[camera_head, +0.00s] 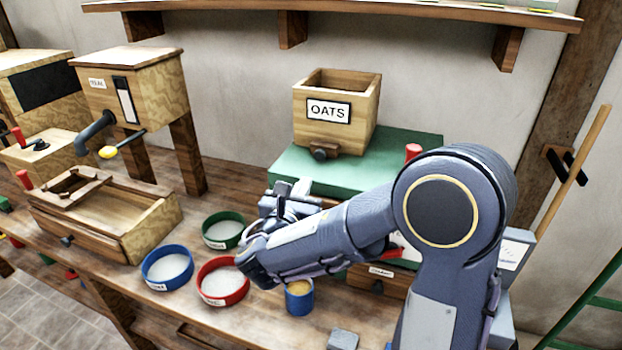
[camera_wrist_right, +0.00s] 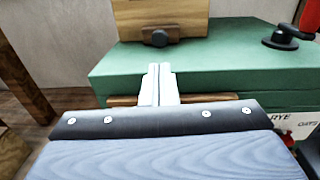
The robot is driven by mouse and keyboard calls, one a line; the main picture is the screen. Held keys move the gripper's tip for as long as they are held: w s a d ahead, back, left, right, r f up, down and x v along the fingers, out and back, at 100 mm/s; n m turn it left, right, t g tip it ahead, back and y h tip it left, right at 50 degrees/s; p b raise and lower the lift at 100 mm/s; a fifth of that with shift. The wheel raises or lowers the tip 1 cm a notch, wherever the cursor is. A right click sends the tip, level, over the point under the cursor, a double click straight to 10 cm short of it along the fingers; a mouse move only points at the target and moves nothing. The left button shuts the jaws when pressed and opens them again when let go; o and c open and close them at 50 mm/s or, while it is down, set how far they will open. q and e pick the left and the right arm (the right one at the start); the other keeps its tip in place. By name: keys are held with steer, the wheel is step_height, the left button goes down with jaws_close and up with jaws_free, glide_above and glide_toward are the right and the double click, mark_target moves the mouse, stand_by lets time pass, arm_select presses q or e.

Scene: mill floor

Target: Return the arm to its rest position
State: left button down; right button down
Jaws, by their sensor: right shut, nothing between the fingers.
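My right arm (camera_head: 330,235) reaches in from the right of the head view over the workbench. Its gripper (camera_head: 290,188) is in front of the green box-shaped mill, below the OATS hopper. In the right wrist view the two pale fingers of the right gripper (camera_wrist_right: 159,84) are together with nothing between them, in front of the green mill top (camera_wrist_right: 220,60). The arm hides part of the mill's front. My left gripper is not in view.
The OATS hopper (camera_head: 335,110) stands on the green mill (camera_head: 410,145). Green (camera_head: 223,230), blue (camera_head: 167,267) and red (camera_head: 222,281) round sieves and a blue cup (camera_head: 299,297) lie near the arm. A wooden tray (camera_head: 105,213) and the MEAL box (camera_head: 135,85) stand left. A shelf (camera_head: 380,10) runs above.

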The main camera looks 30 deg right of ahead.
steer(key=v, duration=0.4)
steer(key=shift+s+a+r, duration=0.15)
steer(key=shift+s, duration=0.05)
steer(key=s+d+f+m+g+y, duration=0.35)
steer(key=s+f+m+g, duration=0.2)
steer(key=s, duration=0.25)
steer(key=s+d+f+m+g+y, duration=0.2)
steer(key=s+d+f+m+g, duration=0.25)
steer(key=s+m, duration=0.3)
steer(key=s+a+f+m+y, duration=0.3)
steer(key=s+a+m+y, duration=0.15)
steer(key=s+m, duration=0.2)
steer(key=s+a+r+m+t+y, duration=0.2)
steer(key=a+m+t+y, duration=0.1)
steer(key=a+m+y, duration=0.3)
steer(key=a+m, duration=0.2)
steer(key=m, duration=0.1)
steer(key=shift+a+r+y, duration=0.2)
steer(key=shift+r+y, duration=0.2)
